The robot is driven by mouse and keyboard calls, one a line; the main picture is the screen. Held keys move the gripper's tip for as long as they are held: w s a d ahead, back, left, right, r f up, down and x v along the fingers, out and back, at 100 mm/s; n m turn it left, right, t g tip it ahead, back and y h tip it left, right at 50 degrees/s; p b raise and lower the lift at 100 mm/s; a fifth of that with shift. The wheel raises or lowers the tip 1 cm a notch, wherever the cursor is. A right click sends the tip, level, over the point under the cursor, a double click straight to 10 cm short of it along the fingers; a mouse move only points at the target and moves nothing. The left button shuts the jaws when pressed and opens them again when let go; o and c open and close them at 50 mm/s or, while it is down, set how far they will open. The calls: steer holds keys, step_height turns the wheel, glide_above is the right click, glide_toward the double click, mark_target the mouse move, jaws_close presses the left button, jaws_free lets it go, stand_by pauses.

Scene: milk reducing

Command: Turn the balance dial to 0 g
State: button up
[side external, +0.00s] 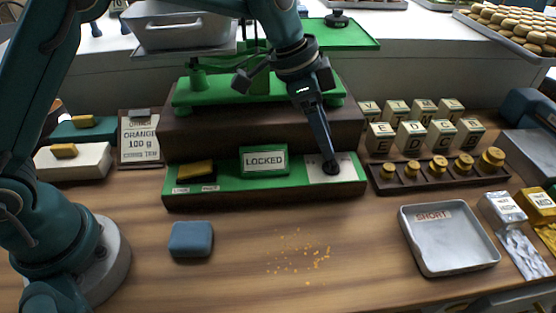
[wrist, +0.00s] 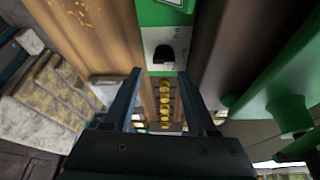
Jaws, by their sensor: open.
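The balance dial is a black knob (side external: 331,168) on a pale plate (side external: 345,174) at the right end of the green front panel (side external: 220,186). It also shows in the wrist view as a black knob (wrist: 164,54) on its pale plate, beyond my fingertips. My gripper (side external: 328,158) is directly over the dial in the side view, with the fingertips at or just above the knob. In the wrist view my gripper (wrist: 164,75) has its two fingers apart, with nothing between them. I cannot tell whether they touch the knob. The scale markings are too small to read.
A LOCKED sign (side external: 264,160) and a yellow block (side external: 195,170) sit on the panel. Brass weights (side external: 437,168) stand in a rack to the right. A SHORT tray (side external: 447,240), a blue block (side external: 191,239) and orange crumbs (side external: 297,262) are on the table in front.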

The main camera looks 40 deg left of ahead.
mark_target(332, 161)
steer(key=shift+w+a+f, duration=0.15)
steer(key=shift+w+a, duration=0.05)
steer(key=shift+x, duration=2.4)
jaws_close()
steer(key=shift+d+n, duration=0.1)
steer(key=shift+n, duration=0.3)
steer(key=n+y, duration=0.1)
steer(key=n, duration=0.2)
steer(key=n+t+y, duration=0.1)
steer(key=n, duration=0.2)
steer(key=shift+d+t, duration=0.15)
steer(key=shift+t, duration=0.15)
steer(key=n+y, duration=0.1)
steer(key=n, duration=0.2)
steer(key=n+y, duration=0.1)
steer(key=n, duration=0.2)
steer(key=shift+d+y, duration=0.15)
steer(key=shift+y, duration=0.15)
steer(key=shift+n, duration=0.4)
